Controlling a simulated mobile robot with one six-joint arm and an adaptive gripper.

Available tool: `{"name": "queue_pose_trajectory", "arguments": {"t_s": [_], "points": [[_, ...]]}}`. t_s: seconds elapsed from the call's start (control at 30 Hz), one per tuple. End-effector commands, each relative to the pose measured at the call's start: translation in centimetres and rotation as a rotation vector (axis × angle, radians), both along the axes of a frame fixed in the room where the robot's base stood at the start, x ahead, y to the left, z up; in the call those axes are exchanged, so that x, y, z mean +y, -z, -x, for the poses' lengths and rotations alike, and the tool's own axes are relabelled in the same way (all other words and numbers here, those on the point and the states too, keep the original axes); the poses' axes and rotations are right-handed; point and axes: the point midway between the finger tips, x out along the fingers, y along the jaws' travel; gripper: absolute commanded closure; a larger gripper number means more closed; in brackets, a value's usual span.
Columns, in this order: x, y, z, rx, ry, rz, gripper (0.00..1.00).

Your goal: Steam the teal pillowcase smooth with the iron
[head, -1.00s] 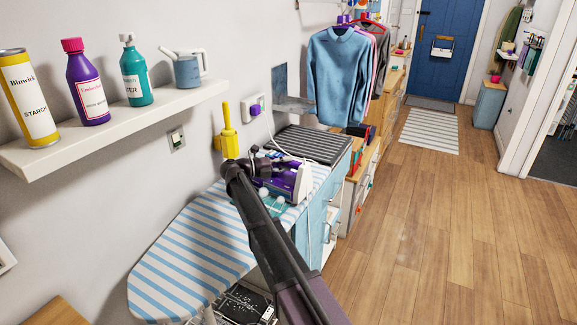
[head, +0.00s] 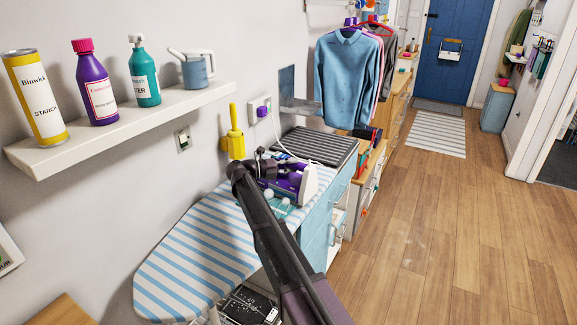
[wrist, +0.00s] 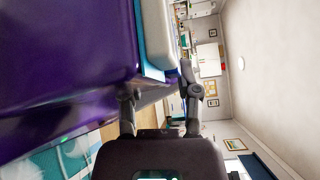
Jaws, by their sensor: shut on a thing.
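The purple and white iron (head: 300,181) is at the far end of the striped ironing board (head: 200,250). My gripper (head: 267,167) is shut on the iron, and my arm crosses in front of part of it. In the wrist view the purple iron body (wrist: 60,65) fills the upper left, with my gripper's fingers (wrist: 160,100) beside it. The teal pillowcase (head: 280,209) lies on the board under and in front of the iron, partly hidden by my arm. Whitish round puffs show near it. A piece of it shows at the lower left of the wrist view (wrist: 42,163).
A white cord runs from the iron to the wall socket (head: 260,109). A yellow brush-like object (head: 234,135) is close behind my gripper. A shelf (head: 120,125) with bottles and a small can juts from the wall. A dark ribbed mat (head: 315,148) lies beyond the board. The right floor is clear.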

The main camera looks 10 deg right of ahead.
Motion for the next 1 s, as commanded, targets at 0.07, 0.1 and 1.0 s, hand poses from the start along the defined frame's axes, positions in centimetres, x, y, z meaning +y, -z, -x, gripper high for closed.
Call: {"name": "queue_pose_trajectory", "arguments": {"t_s": [0.07, 0.1, 1.0], "points": [[-0.6, 0.0, 0.6, -0.001, 0.002, -0.001, 1.0], [-0.8, 0.0, 0.8, -0.001, 0.002, 0.0, 1.0], [-2.9, -0.1, 2.5, -0.001, 0.001, 0.003, 1.0]]}}
